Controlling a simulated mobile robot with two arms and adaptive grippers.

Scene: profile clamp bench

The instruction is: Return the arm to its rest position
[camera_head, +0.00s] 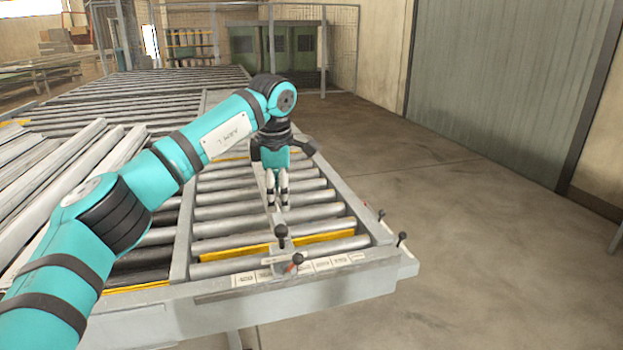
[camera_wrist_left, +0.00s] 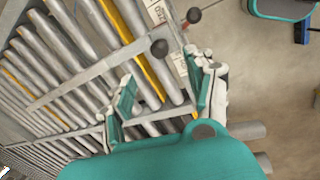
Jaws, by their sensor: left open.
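My left arm comes in from the left in the head view and bends down over the roller bench (camera_head: 330,298). My left gripper (camera_head: 278,203) points down above the rollers, behind the clamp with the black knob (camera_head: 281,231). It also shows in the left wrist view (camera_wrist_left: 160,100), with its two fingers spread apart and nothing seen between them. The black knob (camera_wrist_left: 159,47) stands beyond the fingers there. My right gripper is in neither view.
A lever with a red part (camera_head: 296,262) and more black-knobbed levers (camera_head: 402,237) stand along the bench's front and right edges. Long grey profiles (camera_head: 50,190) lie at the left. Bare floor (camera_head: 450,200) is open at the right.

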